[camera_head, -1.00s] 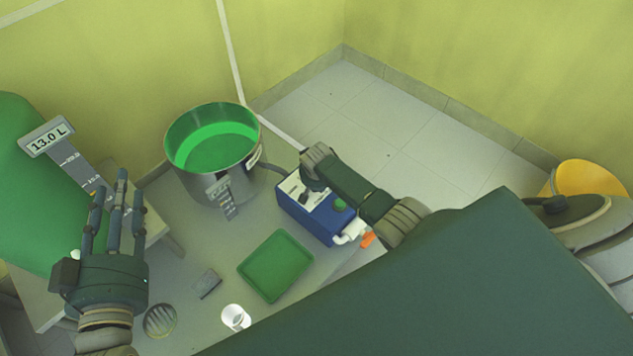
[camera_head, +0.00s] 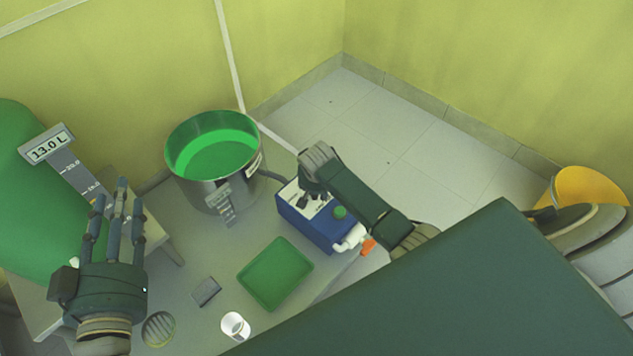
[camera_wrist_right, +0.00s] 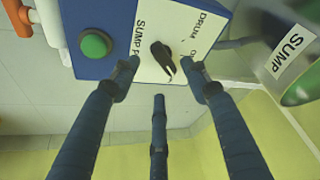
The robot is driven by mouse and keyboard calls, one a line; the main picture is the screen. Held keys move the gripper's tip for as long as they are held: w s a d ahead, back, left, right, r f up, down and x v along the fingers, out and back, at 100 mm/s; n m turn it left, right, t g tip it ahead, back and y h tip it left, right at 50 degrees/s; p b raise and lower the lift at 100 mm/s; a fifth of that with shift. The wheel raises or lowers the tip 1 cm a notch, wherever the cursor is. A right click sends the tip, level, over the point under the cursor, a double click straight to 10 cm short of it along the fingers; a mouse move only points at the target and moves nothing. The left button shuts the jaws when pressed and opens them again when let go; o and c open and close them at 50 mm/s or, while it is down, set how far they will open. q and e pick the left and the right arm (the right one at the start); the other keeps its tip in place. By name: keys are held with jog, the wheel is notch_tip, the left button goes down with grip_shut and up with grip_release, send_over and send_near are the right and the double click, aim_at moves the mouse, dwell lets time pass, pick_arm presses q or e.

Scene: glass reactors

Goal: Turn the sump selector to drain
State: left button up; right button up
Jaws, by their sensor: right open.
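The sump selector is a small black knob (camera_wrist_right: 162,55) with a pale pointer tip, on the white panel of a blue box (camera_head: 318,232). In the right wrist view its pointer slants to the lower right; the panel reads "DRUM" and "SUMP P...", with another label partly hidden by a finger. My right gripper (camera_wrist_right: 162,74) is open, its fingertips spread around the knob with nothing gripped; contact cannot be told. In the head view the right hand (camera_head: 312,192) covers part of the panel. My left gripper (camera_head: 117,205) is open and empty at the left.
A steel pot (camera_head: 190,188) with green liquid stands left of the box; its "SUMP" label shows in the wrist view. A green button (camera_wrist_right: 94,44) sits beside the knob. A green tray (camera_head: 275,273), white cup (camera_head: 235,326) and green drum (camera_head: 30,230) are nearby.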

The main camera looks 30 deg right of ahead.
jog(key=v, duration=0.6)
dwell(0.4)
